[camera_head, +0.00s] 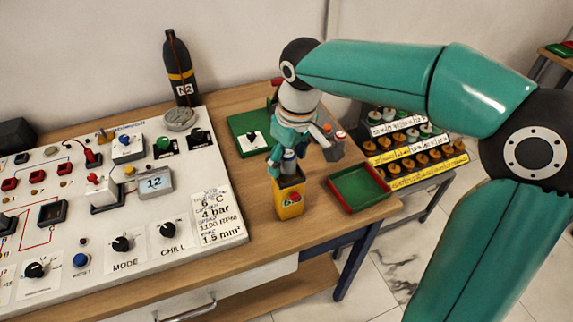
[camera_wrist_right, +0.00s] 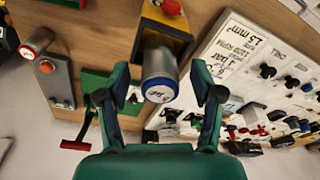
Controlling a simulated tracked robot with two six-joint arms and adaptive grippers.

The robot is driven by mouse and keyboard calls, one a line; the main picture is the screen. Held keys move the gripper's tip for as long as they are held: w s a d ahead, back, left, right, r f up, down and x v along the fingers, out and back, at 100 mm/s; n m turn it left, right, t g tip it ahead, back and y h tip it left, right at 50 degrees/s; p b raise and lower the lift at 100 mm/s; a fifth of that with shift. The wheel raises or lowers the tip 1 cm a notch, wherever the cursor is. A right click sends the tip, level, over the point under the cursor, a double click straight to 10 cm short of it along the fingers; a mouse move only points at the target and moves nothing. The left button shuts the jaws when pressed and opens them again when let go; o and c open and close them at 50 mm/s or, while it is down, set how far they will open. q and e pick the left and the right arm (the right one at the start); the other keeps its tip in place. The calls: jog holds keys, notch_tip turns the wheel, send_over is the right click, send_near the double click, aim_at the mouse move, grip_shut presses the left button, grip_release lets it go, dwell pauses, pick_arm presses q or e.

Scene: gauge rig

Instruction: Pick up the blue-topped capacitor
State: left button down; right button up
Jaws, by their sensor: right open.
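The blue-topped capacitor (camera_wrist_right: 160,78) is a silver cylinder with a blue rim and a marked white top. It stands in a yellow holder (camera_head: 289,202), and its upper body (camera_head: 288,164) shows under my right gripper in the head view. My right gripper (camera_head: 284,150) is above the holder, pointing down. In the right wrist view the gripper (camera_wrist_right: 161,88) is open, with one finger on each side of the capacitor's top and visible gaps on both sides. The capacitor's lower part is hidden in the holder. My left gripper is not in view.
A white instrument panel (camera_head: 172,245) covers the table's left. A black N2 bottle (camera_head: 180,70) stands behind.

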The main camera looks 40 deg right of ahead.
jog(key=c, duration=1.2)
grip_shut()
jog(key=shift+r, duration=0.1)
